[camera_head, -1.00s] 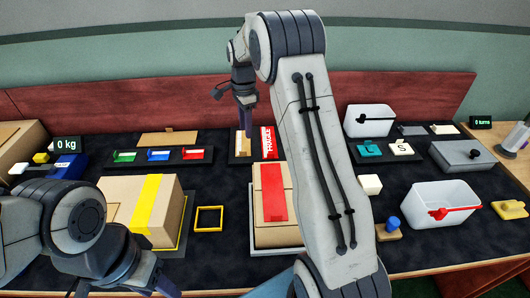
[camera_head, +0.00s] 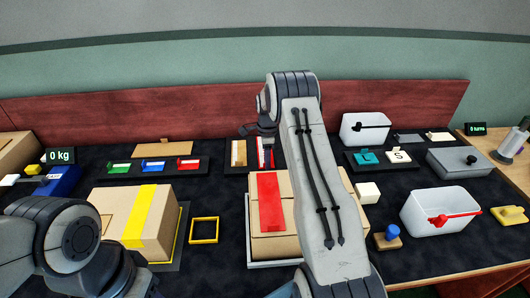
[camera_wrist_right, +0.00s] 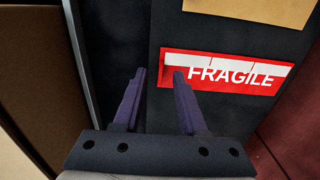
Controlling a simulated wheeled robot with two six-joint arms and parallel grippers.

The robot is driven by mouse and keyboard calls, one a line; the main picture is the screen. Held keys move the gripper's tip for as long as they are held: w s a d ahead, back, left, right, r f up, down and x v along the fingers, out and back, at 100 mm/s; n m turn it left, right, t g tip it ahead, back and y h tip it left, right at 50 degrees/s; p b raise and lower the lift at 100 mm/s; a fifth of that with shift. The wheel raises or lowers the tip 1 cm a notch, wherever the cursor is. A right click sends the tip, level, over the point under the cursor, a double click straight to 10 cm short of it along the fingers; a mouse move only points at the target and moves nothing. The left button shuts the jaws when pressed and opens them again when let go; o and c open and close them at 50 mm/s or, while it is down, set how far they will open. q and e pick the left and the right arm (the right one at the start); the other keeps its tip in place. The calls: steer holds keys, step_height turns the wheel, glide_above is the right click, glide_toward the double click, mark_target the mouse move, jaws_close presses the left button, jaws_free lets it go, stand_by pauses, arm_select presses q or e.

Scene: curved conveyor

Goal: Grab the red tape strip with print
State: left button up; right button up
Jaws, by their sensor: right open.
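The red tape strip with white FRAGILE print (camera_wrist_right: 228,72) lies flat on a dark tray in the right wrist view. In the head view the red strip (camera_head: 262,152) is partly hidden by my right arm. My right gripper (camera_wrist_right: 158,74) is open and empty, with purple fingers. One fingertip is by the strip's left end and the other is off to the left over dark surface; I cannot tell the height gap. My left gripper (camera_head: 132,286) is low at the left of the head view, mostly hidden by its own arm.
A tan strip (camera_head: 239,153) lies beside the red one. A box with a plain red strip (camera_head: 270,203) stands in front, and a box with yellow tape (camera_head: 143,208) stands to its left. White bins (camera_head: 365,129) and (camera_head: 422,217) stand at right. A red-brown panel (camera_head: 220,105) runs behind.

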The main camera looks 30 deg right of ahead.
steer(key=shift+f, duration=0.5)
jaws_close()
